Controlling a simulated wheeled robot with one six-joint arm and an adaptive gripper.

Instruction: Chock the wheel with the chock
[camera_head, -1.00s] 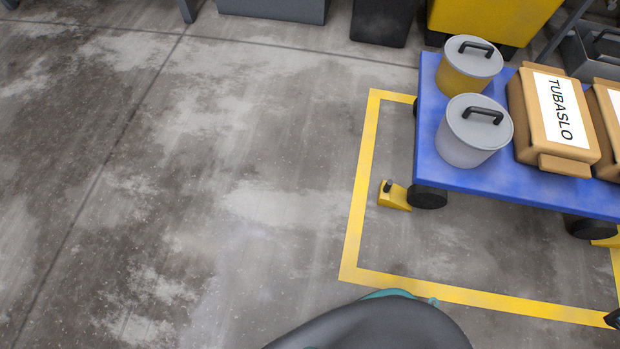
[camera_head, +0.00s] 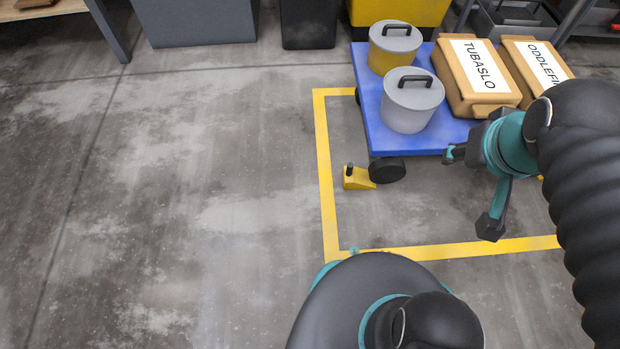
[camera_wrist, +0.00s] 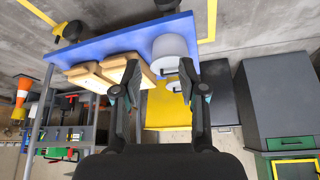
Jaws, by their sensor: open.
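A yellow chock (camera_head: 358,178) with a dark knob on top sits on the floor at the left of the cart's near-left black wheel (camera_head: 387,170). It is very close to that wheel; I cannot tell if they touch. In the wrist view another yellow piece, seemingly a chock (camera_wrist: 57,30), shows beside a black wheel (camera_wrist: 72,31) at the upper left. My gripper (camera_head: 472,190) is open and empty at the near side of the cart, right of the first chock. Its open fingers (camera_wrist: 159,80) also show in the wrist view. My arm hides the cart's right part in the head view.
The blue cart (camera_head: 367,112) carries two lidded buckets (camera_head: 411,104) and brown packages (camera_head: 474,78). A yellow floor line (camera_head: 327,190) surrounds it. Dark bins (camera_head: 308,25), a yellow container and a grey cabinet (camera_head: 195,22) stand behind. The floor at left is clear.

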